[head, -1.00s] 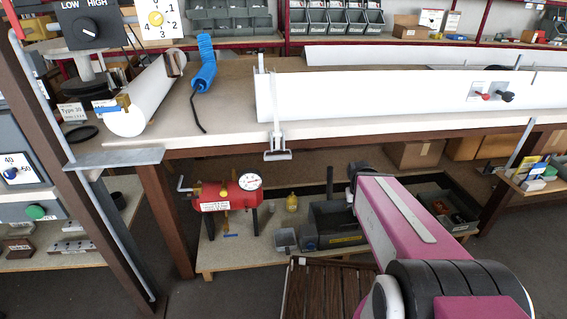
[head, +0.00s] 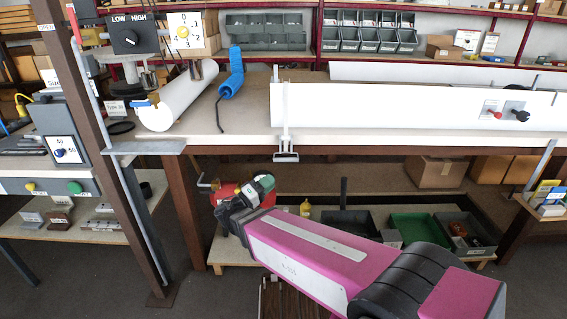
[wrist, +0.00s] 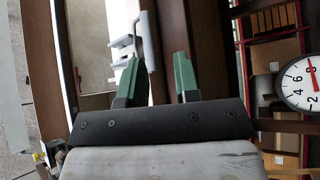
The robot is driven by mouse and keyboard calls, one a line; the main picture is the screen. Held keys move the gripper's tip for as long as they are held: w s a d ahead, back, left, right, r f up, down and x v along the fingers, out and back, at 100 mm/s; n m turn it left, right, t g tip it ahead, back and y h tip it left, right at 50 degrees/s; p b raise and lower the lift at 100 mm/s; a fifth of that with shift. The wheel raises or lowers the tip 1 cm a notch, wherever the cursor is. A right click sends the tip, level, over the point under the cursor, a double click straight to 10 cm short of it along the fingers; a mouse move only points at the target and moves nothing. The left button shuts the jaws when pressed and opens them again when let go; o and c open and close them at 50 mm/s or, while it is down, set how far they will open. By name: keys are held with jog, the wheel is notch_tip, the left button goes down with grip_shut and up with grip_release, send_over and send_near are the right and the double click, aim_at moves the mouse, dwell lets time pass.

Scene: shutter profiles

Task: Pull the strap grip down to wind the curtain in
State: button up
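The strap grip (head: 286,156) is a pale grey loop handle. It hangs just below the front edge of the bench, at the lower end of a pale strap (head: 284,118) that runs down the front of the long white panel (head: 400,106). My gripper (head: 258,188) is below and left of the grip in the head view, apart from it. In the wrist view my gripper (wrist: 160,78) has its two green fingers spread with nothing between them.
The bench's front edge (head: 350,143) lies above my gripper. A brown post (head: 100,150) and metal bracket (head: 145,147) stand at left.

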aim_at(286, 160)
jog(key=shift+t, duration=0.8)
jog(key=x, duration=0.3)
jog(key=r+x, duration=0.1)
jog(key=x, duration=0.2)
jog(key=a+r+x, duration=0.1)
jog(key=x, duration=0.2)
jog(key=shift+w, duration=0.1)
grip_shut()
